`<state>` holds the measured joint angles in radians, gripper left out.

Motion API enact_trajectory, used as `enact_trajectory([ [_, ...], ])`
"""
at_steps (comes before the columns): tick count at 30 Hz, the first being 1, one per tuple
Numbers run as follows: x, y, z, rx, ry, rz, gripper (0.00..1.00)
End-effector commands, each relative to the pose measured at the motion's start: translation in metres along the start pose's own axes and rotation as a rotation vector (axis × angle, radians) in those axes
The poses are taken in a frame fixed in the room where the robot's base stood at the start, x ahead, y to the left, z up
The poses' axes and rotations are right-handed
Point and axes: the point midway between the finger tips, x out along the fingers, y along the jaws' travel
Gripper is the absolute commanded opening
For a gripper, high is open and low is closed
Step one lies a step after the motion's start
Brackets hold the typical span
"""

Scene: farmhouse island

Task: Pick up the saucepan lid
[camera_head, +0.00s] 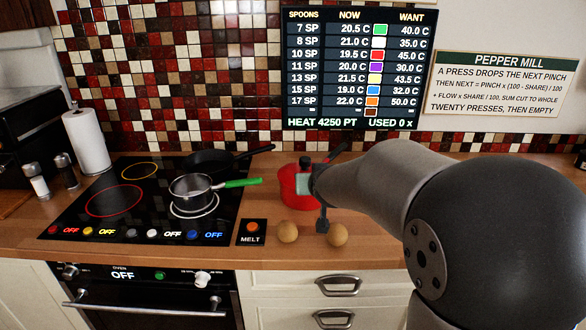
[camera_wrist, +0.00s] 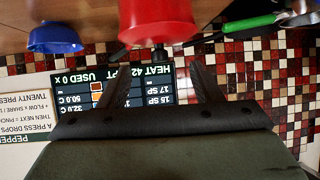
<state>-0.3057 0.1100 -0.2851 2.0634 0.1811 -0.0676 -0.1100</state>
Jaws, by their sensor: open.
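A red, rounded pot-like thing (camera_head: 290,187) with a black knob (camera_head: 305,161) stands on the counter right of the hob, partly hidden by my arm. I cannot tell where any lid on it ends. In the upside-down wrist view the red body (camera_wrist: 165,18) is at the top centre, with its knob (camera_wrist: 158,56) between the finger lines. A steel saucepan (camera_head: 188,189) with a green handle sits uncovered on the hob. My gripper (camera_wrist: 164,72) is open and empty, close to the knob. No separate saucepan lid shows.
A black frying pan (camera_head: 208,161) sits behind the saucepan. Two brown balls (camera_head: 288,232) and a melt button (camera_head: 251,231) are at the counter's front. A blue bowl (camera_wrist: 55,38) shows in the wrist view. A screen (camera_head: 358,68) hangs on the tiled wall.

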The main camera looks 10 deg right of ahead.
Motion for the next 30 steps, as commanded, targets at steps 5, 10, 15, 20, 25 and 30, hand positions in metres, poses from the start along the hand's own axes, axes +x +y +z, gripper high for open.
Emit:
enact_trajectory([
  [5, 0.023, -0.001, -0.037, -0.014, 0.135, 0.028, 0.59],
  [10, 0.051, 0.002, -0.042, -0.014, 0.138, 0.032, 0.59],
  [15, 0.088, 0.003, -0.048, -0.015, 0.137, 0.030, 0.59],
  [20, 0.118, 0.004, -0.052, -0.013, 0.137, 0.029, 0.59],
  [25, 0.136, 0.004, -0.054, -0.013, 0.139, 0.028, 0.59],
  [30, 0.147, 0.005, -0.058, -0.013, 0.138, 0.028, 0.59],
])
